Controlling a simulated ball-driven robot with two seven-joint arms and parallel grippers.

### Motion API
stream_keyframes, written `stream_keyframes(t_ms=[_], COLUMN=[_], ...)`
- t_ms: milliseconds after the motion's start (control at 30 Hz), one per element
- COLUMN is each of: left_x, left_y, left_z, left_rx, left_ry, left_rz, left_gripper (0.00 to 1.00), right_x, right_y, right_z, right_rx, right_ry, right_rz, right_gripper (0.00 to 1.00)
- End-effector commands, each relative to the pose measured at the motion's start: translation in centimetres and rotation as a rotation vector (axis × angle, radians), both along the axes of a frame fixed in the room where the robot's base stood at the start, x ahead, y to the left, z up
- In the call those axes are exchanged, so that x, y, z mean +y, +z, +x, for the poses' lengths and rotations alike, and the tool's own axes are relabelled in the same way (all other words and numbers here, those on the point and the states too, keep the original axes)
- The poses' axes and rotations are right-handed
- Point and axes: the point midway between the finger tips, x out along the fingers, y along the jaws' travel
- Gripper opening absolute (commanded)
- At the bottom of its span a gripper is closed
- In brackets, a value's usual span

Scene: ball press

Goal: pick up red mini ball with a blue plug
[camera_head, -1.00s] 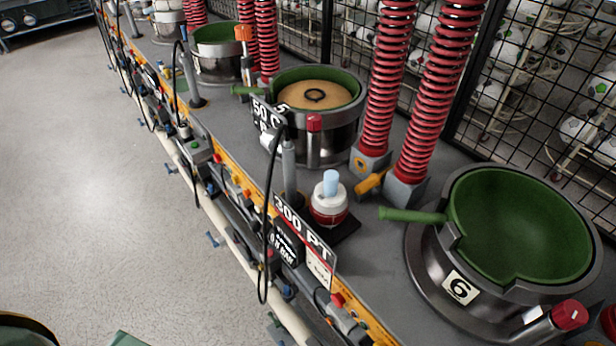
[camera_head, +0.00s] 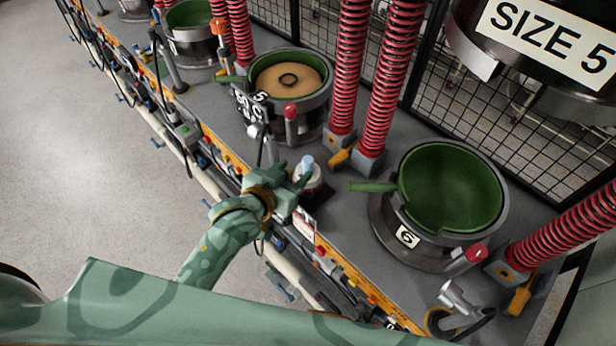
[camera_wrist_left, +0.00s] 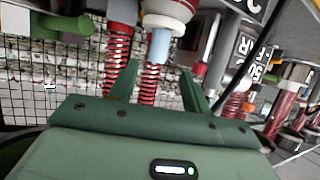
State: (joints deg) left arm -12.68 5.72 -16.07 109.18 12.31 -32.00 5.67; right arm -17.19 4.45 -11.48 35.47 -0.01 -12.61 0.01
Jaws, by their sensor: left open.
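The mini ball (camera_head: 314,178), white and red with a light blue plug (camera_head: 307,163) on top, sits on a dark plate on the grey bench, partly hidden by my left gripper (camera_head: 294,177). The gripper is right beside the ball, on its left, open and empty. In the left wrist view the ball (camera_wrist_left: 172,12) is at the top edge, cut off. Its blue plug (camera_wrist_left: 159,46) shows in the gap between the two spread fingers of my left gripper (camera_wrist_left: 160,70); whether it is between the tips or beyond them I cannot tell. My right gripper is not in view.
A green-lined bowl press marked 6 (camera_head: 409,237) stands right of the ball, its green handle (camera_head: 370,187) reaching toward it. Another press (camera_head: 289,105) holds a tan disc behind. Red springs (camera_head: 385,95) rise behind the ball. A controls rail (camera_head: 225,155) lines the bench front.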

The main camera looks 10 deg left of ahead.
Motion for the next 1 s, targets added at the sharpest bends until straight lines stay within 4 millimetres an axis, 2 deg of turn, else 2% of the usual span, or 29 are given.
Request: stream_keyframes(t_ms=[100,267,500,800,967,1000], left_x=[-0.5,-0.9,-2.3,-2.4,-2.4,-2.4], left_y=[-0.6,-1.1,-2.7,-3.0,-3.0,-3.0], left_z=[1.3,2.4,5.5,6.0,6.0,6.0], left_rx=[0.000,0.000,-0.001,0.000,0.000,0.001], left_ry=[0.000,0.000,0.001,0.001,0.001,0.001], left_rz=[0.000,0.000,0.001,0.001,0.001,0.002], left_gripper=[0.48,0.48,0.48,0.48,0.04,0.00], right_x=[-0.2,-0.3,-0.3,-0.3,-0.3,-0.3], right_y=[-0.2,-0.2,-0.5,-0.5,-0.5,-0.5], right_z=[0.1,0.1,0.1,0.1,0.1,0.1], right_rx=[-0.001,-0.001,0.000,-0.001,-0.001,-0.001], right_ry=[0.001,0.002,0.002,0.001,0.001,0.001], right_rz=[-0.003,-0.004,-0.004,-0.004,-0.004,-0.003], right_gripper=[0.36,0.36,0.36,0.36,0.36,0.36])
